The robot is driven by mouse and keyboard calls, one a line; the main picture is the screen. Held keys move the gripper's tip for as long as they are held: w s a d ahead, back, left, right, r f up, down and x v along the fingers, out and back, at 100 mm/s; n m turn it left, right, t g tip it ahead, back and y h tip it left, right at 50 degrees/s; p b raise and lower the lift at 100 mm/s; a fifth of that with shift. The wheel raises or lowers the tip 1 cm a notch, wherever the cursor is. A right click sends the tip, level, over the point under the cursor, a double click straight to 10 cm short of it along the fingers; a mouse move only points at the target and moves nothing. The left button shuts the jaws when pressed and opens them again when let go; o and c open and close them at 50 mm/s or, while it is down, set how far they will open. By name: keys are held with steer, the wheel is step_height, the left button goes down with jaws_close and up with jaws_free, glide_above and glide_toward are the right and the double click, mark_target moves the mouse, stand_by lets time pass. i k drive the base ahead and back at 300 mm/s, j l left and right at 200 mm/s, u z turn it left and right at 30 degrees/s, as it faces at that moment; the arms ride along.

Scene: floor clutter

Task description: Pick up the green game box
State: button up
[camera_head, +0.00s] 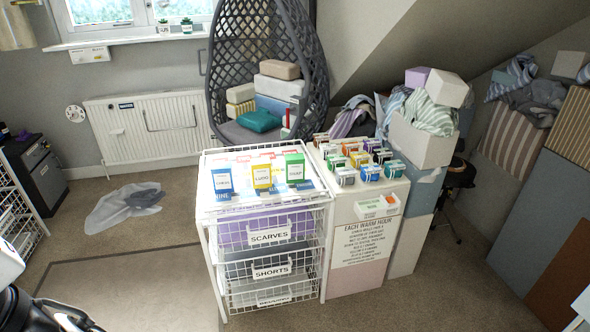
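The green game box (294,167) stands upright on top of the white wire-drawer unit (208,216), at the right end of a row of three. A yellow box (262,177) and a blue box (222,181) stand to its left, with small gaps between. The green box has a white label whose text is too small to read surely. What seems to be my gripper (48,314) shows as a dark shape in the lower left corner, cut by the frame edge. It is well away from the boxes, and its fingers cannot be made out.
A white cabinet (362,235) holding many small tins (370,172) adjoins the drawer unit on the right. A hanging chair (222,70) with boxes stands behind. Crumpled cloth (125,206) lies on the floor at left. Carpet in front is clear.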

mark_target(294, 163)
steer(key=i+u, duration=0.4)
steer(key=i, duration=0.95)
